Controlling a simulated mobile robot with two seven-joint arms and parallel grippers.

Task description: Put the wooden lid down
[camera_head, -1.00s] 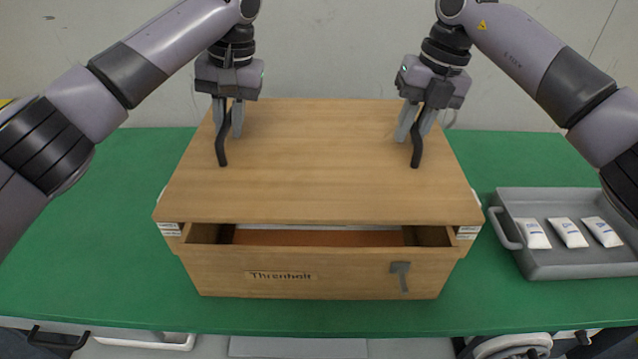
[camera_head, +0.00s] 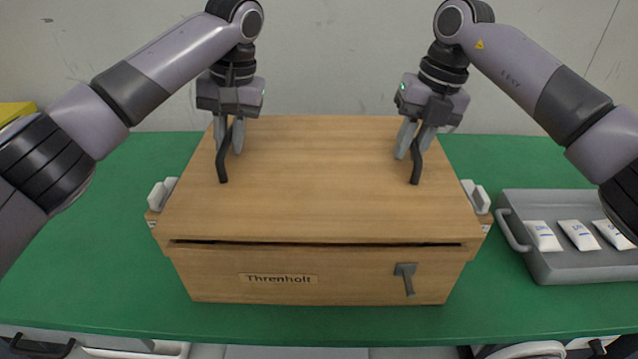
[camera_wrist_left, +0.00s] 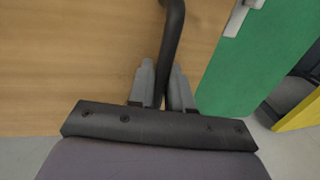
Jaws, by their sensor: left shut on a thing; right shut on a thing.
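The wooden lid (camera_head: 320,190) lies over the wooden box (camera_head: 220,277) marked "Threnholt", with a narrow dark gap along its front edge. Two black bar handles stand on the lid. My left gripper (camera_head: 229,150) is shut on the left handle (camera_head: 221,165); this handle (camera_wrist_left: 172,45) also shows between the fingers in the left wrist view. My right gripper (camera_head: 412,153) is shut on the right handle (camera_head: 416,168). The inside of the box is hidden by the lid.
A grey tray (camera_head: 590,270) with several white packets (camera_head: 578,235) stands at the right on the green table (camera_head: 90,260). A grey latch (camera_head: 405,275) is on the box front. White clips (camera_head: 162,193) sit at the box sides. The table left of the box is clear.

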